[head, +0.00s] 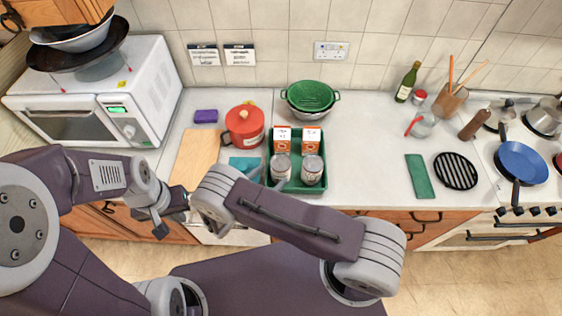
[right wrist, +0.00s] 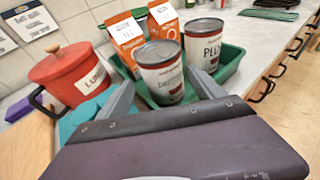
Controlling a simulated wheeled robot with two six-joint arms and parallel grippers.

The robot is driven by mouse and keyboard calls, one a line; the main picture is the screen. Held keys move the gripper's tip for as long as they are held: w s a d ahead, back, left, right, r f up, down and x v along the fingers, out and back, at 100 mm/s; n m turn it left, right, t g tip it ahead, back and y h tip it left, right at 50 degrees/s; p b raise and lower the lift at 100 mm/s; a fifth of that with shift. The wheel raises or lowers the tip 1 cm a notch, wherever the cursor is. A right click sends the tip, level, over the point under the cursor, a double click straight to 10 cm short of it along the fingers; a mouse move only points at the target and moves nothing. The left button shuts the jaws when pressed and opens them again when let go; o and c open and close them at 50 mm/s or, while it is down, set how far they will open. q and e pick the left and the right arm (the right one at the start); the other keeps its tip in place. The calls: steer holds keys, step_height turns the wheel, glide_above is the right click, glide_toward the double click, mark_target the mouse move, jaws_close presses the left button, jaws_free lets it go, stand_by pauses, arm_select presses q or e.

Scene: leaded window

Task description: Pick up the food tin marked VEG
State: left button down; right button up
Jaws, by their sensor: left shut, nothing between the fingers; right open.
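Two food tins with pale labels stand upright in a green tray (head: 322,150). The left tin (head: 281,174) also shows in the right wrist view (right wrist: 165,66); its label print is too blurred to read. The right tin (head: 312,172) shows there too (right wrist: 204,44), its label starting with "PLU". I see no label that clearly reads VEG. My right gripper (head: 268,178) is open, low at the tray's front left, its fingers pointing at the left tin; whether they touch it I cannot tell. My left gripper (head: 174,214) is shut and empty by the counter's front edge, left of the tray.
Two orange cartons (head: 282,138) stand behind the tins. A red pot (head: 245,126), a teal cloth (head: 246,166) and a wooden board (head: 195,156) lie left of the tray. A green colander (head: 310,95) is behind. The counter right of the tray is clear up to a green cloth (head: 420,175).

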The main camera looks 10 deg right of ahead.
mark_target(281, 168)
steer(key=shift+s+d+r, duration=0.15)
steer(key=shift+s+d, duration=0.2)
steer(key=shift+d, duration=0.1)
steer(key=x, duration=0.3)
steer(key=a+x, duration=0.1)
steer(key=x, duration=0.1)
steer(key=shift+w+d+f+b, duration=0.35)
steer(key=shift+w+f, duration=0.05)
steer(key=shift+w, duration=0.2)
steer(key=shift+w+d+f, duration=0.1)
steer(key=shift+w+d, duration=0.1)
steer(key=shift+d, duration=0.1)
steer(key=shift+s, duration=0.25)
steer(key=shift+c, duration=0.4)
arm_select(q)
steer(key=shift+s+a+f, duration=0.15)
steer(key=shift+s, duration=0.5)
arm_select(e)
steer(key=shift+w, duration=0.1)
jaws_close()
